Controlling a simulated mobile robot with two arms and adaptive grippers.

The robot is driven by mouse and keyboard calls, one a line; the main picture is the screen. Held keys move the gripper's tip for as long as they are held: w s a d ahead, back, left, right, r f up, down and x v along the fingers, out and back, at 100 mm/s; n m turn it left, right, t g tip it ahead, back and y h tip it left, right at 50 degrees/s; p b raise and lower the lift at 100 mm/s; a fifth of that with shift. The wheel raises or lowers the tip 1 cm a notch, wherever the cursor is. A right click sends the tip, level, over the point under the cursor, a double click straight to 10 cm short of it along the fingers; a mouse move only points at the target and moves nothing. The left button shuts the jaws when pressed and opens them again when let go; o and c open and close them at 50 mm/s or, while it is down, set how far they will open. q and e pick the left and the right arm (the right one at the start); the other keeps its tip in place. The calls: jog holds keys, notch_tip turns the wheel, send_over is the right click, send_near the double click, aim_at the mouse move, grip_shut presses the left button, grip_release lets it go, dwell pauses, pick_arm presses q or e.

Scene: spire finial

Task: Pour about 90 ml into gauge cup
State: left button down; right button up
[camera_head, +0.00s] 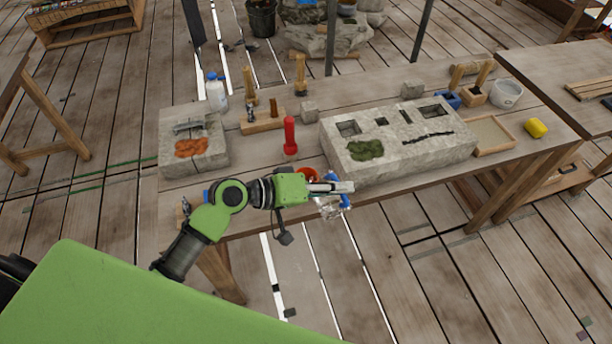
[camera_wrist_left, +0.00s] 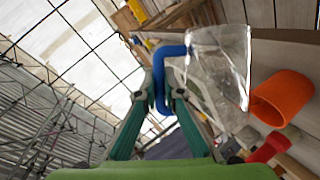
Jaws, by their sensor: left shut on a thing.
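A clear jug (camera_head: 331,209) with a blue handle (camera_head: 344,199) hangs at the table's front edge in the head view. My left gripper (camera_head: 345,187) is shut on that handle; the wrist view shows the fingers (camera_wrist_left: 163,90) on both sides of the blue handle (camera_wrist_left: 161,75). The clear jug body (camera_wrist_left: 219,62) is beyond them. I cannot tell how much liquid it holds. An orange cup (camera_wrist_left: 282,97) stands close beside the jug, apart from it in the wrist view. In the head view the cup (camera_head: 307,173) is partly hidden behind my gripper. My right gripper is not in view.
A red upright tool (camera_head: 290,136) stands behind the cup. A large stone block (camera_head: 399,140) lies to the right and a smaller one (camera_head: 193,143) to the left. A shallow tray (camera_head: 493,137) is at the right.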

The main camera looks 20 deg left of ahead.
aim_at(344, 207)
pick_arm(q)
jog(key=shift+w+a+r+n+h, duration=0.3)
jog(key=shift+r+n, duration=0.1)
jog(key=shift+r, duration=0.15)
dwell(1.0)
jog(key=d+f+m, duration=0.1)
jog(key=s+d+f+m+y, duration=0.1)
jog(key=f, duration=0.1)
jog(key=s+f+m+t+y, duration=0.1)
jog(key=f, duration=0.1)
jog(key=shift+s+d, duration=0.2)
jog(key=shift+d, duration=0.2)
jog(key=shift+d+f+m+y+p, duration=0.15)
jog(key=shift+f+m+y+p, duration=0.15)
jog(key=shift+y+p, duration=0.1)
jog(key=shift+s, duration=0.1)
dwell(0.6)
dwell(0.5)
jog(key=s+d+f+m+t+y+p, duration=0.1)
jog(key=s+d+f+m+t+y, duration=0.1)
jog(key=s+d+f+m, duration=0.1)
jog(key=shift+s+d+f+m+t+y, duration=0.35)
jog(key=shift+d+f+m, duration=0.4)
jog(key=shift+f, duration=0.4)
